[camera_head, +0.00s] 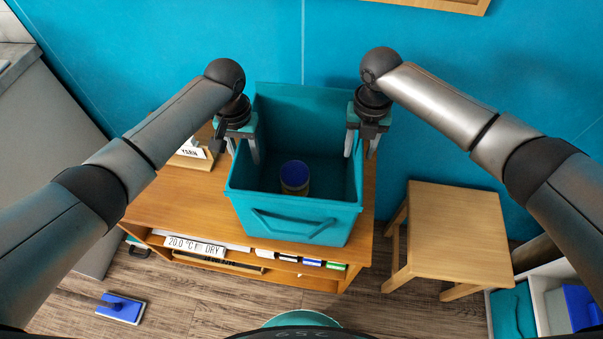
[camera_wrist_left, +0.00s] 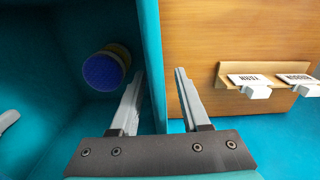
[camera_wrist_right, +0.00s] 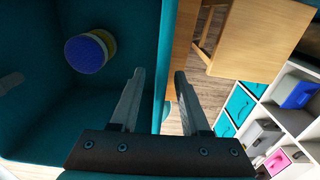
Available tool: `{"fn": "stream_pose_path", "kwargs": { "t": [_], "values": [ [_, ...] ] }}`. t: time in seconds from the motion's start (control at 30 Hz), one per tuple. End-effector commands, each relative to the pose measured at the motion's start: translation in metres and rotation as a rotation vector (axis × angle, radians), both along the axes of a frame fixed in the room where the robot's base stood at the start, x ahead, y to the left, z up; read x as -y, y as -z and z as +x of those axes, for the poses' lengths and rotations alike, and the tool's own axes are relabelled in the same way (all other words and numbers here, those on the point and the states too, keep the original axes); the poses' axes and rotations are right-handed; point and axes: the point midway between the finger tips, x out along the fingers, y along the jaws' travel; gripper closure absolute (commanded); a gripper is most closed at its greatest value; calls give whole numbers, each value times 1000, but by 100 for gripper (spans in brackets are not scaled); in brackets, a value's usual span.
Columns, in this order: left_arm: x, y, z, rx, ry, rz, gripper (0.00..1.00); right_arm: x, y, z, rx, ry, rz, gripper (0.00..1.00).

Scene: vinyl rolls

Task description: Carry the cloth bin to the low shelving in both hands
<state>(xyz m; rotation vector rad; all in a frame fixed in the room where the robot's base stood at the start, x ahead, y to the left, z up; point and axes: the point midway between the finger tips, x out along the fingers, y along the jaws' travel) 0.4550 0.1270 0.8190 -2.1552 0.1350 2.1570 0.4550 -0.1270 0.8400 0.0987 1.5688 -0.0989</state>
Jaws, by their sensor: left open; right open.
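The teal cloth bin (camera_head: 297,222) sits on a low wooden unit (camera_head: 175,208) against the blue wall. Inside it stands a roll with a blue top (camera_head: 294,178), also visible in the left wrist view (camera_wrist_left: 104,70) and the right wrist view (camera_wrist_right: 88,50). My left gripper (camera_head: 242,152) is open at the bin's left wall, with that wall's rim between its fingers (camera_wrist_left: 158,85). My right gripper (camera_head: 361,148) is open at the right wall, one finger inside and one outside (camera_wrist_right: 158,85). Whether any finger touches the cloth cannot be told. The low shelving (camera_head: 541,300) stands at the lower right.
A wooden stool (camera_head: 457,235) stands between the unit and the shelving. The shelving holds teal, grey, blue and pink boxes (camera_wrist_right: 278,160). Small label stands (camera_head: 192,152) sit left of the bin. A blue pad (camera_head: 121,308) lies on the floor.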

Motion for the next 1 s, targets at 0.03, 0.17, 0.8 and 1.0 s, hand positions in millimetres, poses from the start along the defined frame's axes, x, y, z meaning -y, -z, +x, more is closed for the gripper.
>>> {"fn": "stream_pose_path", "kwargs": {
  "t": [0.03, 0.17, 0.8, 1.0],
  "values": [
    [0, 6, 0, -3, -1, 0, 54, 0, 6, 0, -3, 1, -1, 54],
    [1, 15, 0, -1, 1, -1, 54, 0, 15, 0, -1, 1, 0, 54],
    [0, 19, 0, 1, 1, -1, 83, 0, 19, 0, 0, 1, 0, 83],
    [0, 19, 0, 1, 0, -1, 100, 0, 19, 0, 0, 1, 0, 100]
  ]
}}
